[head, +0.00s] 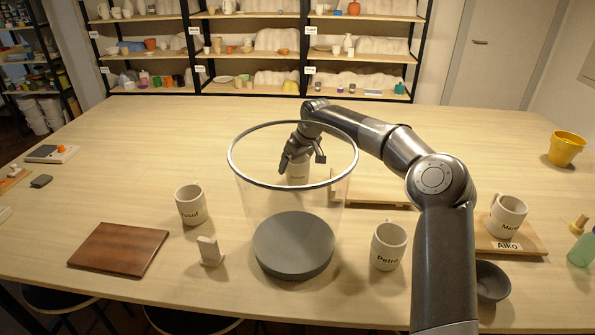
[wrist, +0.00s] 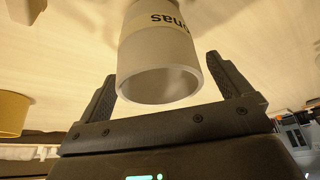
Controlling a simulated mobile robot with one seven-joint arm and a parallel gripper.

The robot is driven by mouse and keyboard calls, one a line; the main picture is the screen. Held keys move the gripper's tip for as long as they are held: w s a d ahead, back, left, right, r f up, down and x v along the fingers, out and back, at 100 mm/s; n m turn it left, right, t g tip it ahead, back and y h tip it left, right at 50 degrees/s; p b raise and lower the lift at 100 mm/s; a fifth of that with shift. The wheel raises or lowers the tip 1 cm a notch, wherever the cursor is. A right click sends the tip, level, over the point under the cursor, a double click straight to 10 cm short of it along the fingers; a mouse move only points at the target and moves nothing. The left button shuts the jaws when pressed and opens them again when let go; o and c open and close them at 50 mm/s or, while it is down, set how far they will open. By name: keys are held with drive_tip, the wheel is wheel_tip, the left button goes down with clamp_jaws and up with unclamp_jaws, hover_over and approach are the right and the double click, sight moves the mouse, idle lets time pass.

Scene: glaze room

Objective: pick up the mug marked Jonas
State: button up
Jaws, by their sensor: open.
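The white mug marked Jonas (head: 297,172) stands on the table behind a large clear cylinder (head: 246,190) and shows through its wall. In the wrist view the mug (wrist: 160,40) has its open rim towards my palm, and the letters "onas" are readable. My gripper (head: 302,161) is open above the mug, also seen through the clear cylinder. In the wrist view my fingertips (wrist: 160,75) lie on either side of the rim, with a gap at least on the left. The mug's handle is not clearly visible.
The clear cylinder has a metal rim and a grey base (head: 293,246). Mugs marked Yusuf (head: 190,206) and Petra (head: 388,246) stand nearby. A brown board (head: 118,248) and yellow pot (head: 566,148) stand clear.

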drive_tip(key=shift+c, duration=0.4)
drive_tip(key=c, duration=1.1)
drive_tip(key=shift+r, duration=0.1)
drive_tip(key=shift+c, duration=0.2)
